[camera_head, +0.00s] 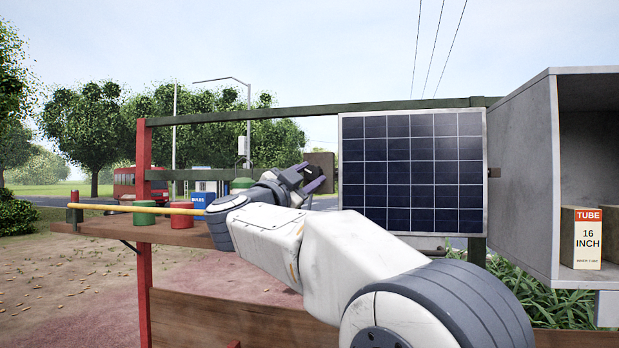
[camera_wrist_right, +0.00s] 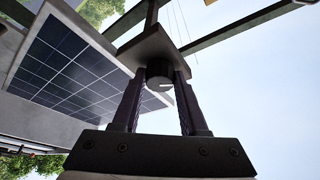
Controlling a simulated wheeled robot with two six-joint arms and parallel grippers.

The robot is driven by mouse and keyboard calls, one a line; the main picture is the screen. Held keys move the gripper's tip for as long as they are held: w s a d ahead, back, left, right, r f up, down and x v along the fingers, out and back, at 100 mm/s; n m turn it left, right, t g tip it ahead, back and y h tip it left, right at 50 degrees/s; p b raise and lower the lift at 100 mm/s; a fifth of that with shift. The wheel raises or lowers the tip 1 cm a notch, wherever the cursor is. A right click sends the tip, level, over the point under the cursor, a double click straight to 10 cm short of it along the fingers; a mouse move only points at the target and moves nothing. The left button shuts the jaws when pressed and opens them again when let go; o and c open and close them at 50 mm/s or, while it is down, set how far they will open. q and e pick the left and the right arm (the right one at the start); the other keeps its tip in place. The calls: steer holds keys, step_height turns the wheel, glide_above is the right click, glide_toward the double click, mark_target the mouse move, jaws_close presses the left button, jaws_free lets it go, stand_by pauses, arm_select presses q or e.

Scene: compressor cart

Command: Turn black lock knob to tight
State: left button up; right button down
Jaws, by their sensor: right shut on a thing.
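The black lock knob (camera_wrist_right: 159,76) shows in the right wrist view between the fingertips of my right gripper (camera_wrist_right: 160,80). It is round and dark with a pale mark on its face, and it sits on a dark plate (camera_wrist_right: 158,42). The gripper is shut on the knob. In the head view my right gripper (camera_head: 312,180) is at the brown plate left of the solar panel; the knob itself is hidden there. The solar panel (camera_head: 412,165) is mounted upright on the cart frame and also shows in the right wrist view (camera_wrist_right: 70,65). My left gripper is not in view.
A grey open box (camera_head: 525,170) with a tube carton (camera_head: 587,238) stands at the right. Green and red tins (camera_head: 144,212) sit on a wooden shelf (camera_head: 120,230) at the left, behind a yellow bar (camera_head: 130,208). A green rail (camera_head: 240,114) runs above.

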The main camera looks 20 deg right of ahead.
steer(key=m+g, duration=0.1)
steer(key=m, duration=0.2)
steer(key=shift+r+m+g+p, duration=0.15)
steer(key=shift+m+g+p, duration=0.15)
steer(key=m, duration=0.2)
steer(key=m+g+p, duration=0.1)
steer(key=m, duration=0.1)
steer(key=shift+a+r+g, duration=0.1)
steer(key=shift+r+g, duration=0.05)
steer(key=shift+g, duration=0.15)
steer(key=m+g+y+p, duration=0.1)
steer(key=m, duration=0.3)
steer(key=shift+m+y+p, duration=0.45)
steer(key=shift+m+y, duration=0.05)
steer(key=shift+m, duration=0.4)
steer(key=shift+c, duration=2.2)
jaws_free()
